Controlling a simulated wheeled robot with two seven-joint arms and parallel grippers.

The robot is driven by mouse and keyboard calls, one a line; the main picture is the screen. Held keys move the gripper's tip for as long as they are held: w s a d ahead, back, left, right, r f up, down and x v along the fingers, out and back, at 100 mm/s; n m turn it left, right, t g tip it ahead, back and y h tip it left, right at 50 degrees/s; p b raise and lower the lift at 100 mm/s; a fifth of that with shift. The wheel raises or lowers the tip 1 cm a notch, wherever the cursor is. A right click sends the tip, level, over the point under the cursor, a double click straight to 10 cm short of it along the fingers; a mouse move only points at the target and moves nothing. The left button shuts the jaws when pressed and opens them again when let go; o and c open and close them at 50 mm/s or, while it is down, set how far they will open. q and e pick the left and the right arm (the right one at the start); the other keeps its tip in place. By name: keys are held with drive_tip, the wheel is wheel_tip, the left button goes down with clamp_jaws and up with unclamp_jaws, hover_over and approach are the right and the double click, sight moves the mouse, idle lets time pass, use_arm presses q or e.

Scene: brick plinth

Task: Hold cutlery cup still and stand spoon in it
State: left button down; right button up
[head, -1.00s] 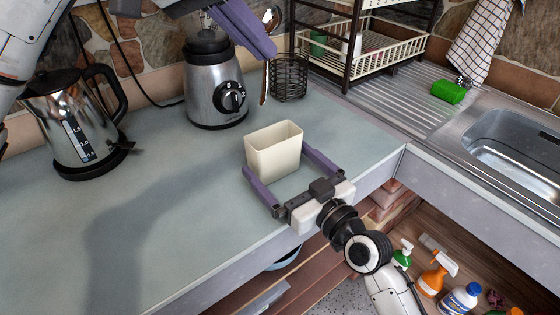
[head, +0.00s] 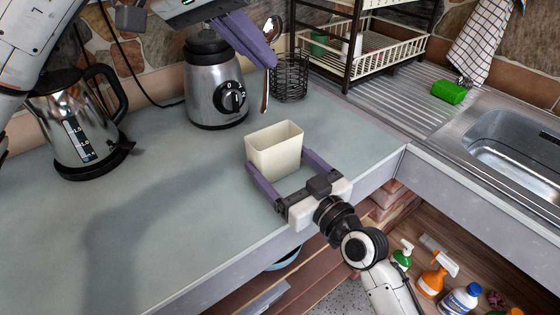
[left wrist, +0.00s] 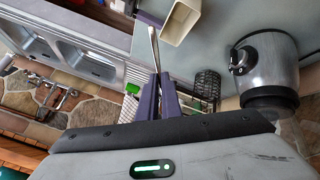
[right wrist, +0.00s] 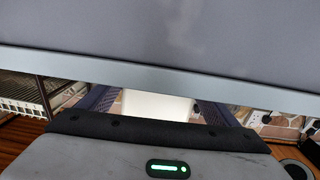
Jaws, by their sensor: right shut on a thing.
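The cream rectangular cutlery cup (head: 274,155) stands upright and open-topped on the counter. My right gripper (head: 277,160) is shut on it, one finger against each side. The cup's pale wall also shows between the fingers in the right wrist view (right wrist: 155,106). My left gripper (head: 270,58) is above and behind the cup, in front of the blender. It is shut on the metal spoon (head: 265,90), which hangs roughly upright, bowl up and handle down. In the left wrist view the spoon's handle (left wrist: 155,48) sticks out past the closed fingers; the gripped part is hidden.
A blender (head: 216,85) and a kettle (head: 80,125) stand at the back left. A black wire holder (head: 290,78) is behind the spoon. A dish rack (head: 375,52), green sponge (head: 449,91) and sink (head: 520,145) lie to the right. The counter left of the cup is clear.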

use_arm(q)
wheel_tip(320, 180, down, 12)
drive_tip(key=shift+r, duration=0.2)
drive_tip(key=c, duration=1.9)
unclamp_jaws()
drive_tip(key=shift+o, duration=0.2)
drive_tip(key=v, duration=1.2)
